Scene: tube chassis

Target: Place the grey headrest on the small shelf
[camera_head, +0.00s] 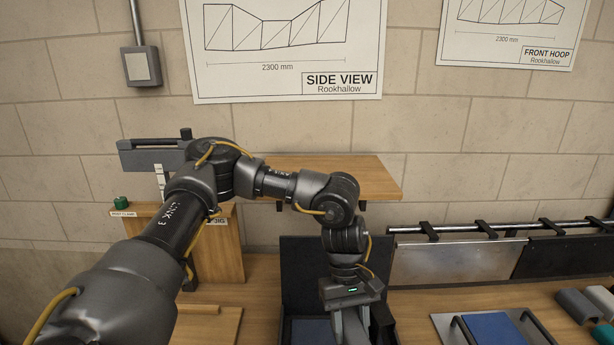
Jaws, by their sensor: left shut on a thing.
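My left gripper (356,325) points down at the bottom middle, in front of a dark upright panel. It is shut on a grey piece, probably the grey headrest, which is mostly hidden by the gripper and cut off by the lower frame edge. A small wooden shelf (372,178) is at the wall behind my left arm, above and beyond the gripper. The arm hides part of the shelf, and the visible right part of its top is bare. My right gripper is not in view.
The dark panel (300,262) stands behind the gripper, with a blue pad below it. A tray with a blue pad (492,328) and grey curved pieces (577,306) lie to the right. Panels hang from a rail (470,231). A wooden stand (215,245) is at left.

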